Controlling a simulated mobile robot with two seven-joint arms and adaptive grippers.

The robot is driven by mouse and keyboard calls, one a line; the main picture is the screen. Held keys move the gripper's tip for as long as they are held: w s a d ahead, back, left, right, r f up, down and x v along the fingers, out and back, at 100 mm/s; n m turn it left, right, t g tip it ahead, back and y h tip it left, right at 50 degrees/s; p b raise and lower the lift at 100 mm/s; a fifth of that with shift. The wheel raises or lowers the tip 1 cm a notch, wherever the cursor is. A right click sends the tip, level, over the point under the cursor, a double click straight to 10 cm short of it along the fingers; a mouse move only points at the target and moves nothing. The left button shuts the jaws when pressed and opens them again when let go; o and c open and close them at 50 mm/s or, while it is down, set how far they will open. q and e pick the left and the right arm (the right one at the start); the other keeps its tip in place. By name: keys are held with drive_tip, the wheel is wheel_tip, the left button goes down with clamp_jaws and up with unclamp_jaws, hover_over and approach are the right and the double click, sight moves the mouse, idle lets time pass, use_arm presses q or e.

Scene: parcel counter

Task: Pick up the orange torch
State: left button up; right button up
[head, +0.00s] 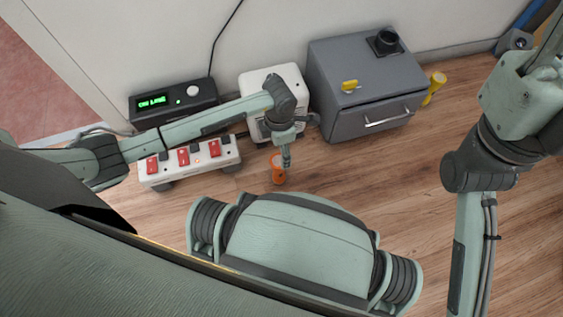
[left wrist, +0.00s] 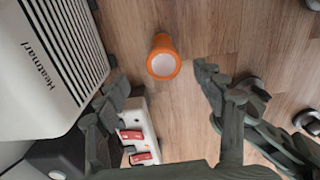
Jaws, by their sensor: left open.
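The orange torch (head: 278,172) stands on the wooden floor or counter surface in front of the white heater, with its lower part visible beside my gripper in the head view. In the left wrist view the torch (left wrist: 163,58) shows its pale round end toward the camera. My left gripper (head: 287,160) is right over the torch in the head view. In the left wrist view the open fingers of my left gripper (left wrist: 160,85) lie on either side of the torch, apart from it. My right arm shows at the right of the head view, but its fingers are out of the picture.
A white heater (head: 262,84) stands close behind the torch. A power strip with red switches (head: 220,160) lies to the left, below a black display box (head: 172,101). A grey drawer cabinet (head: 345,68) and a yellow torch-like item (head: 435,86) are to the right. Wooden surface right of the torch is clear.

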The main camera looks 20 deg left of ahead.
sight(278, 160)
use_arm(q)
drive_tip(key=f, duration=0.2)
drive_tip(key=f+b, duration=0.1)
drive_tip(key=f, duration=0.1)
drive_tip(key=f+b, duration=0.1)
drive_tip(key=f, duration=0.1)
drive_tip(key=shift+s+a, duration=0.1)
drive_tip(key=shift+s, duration=0.3)
drive_tip(key=shift+f+b, duration=0.3)
drive_tip(key=shift+f, duration=0.2)
drive_tip(key=shift+w, duration=0.1)
drive_tip(key=shift+r, duration=0.1)
clamp_jaws()
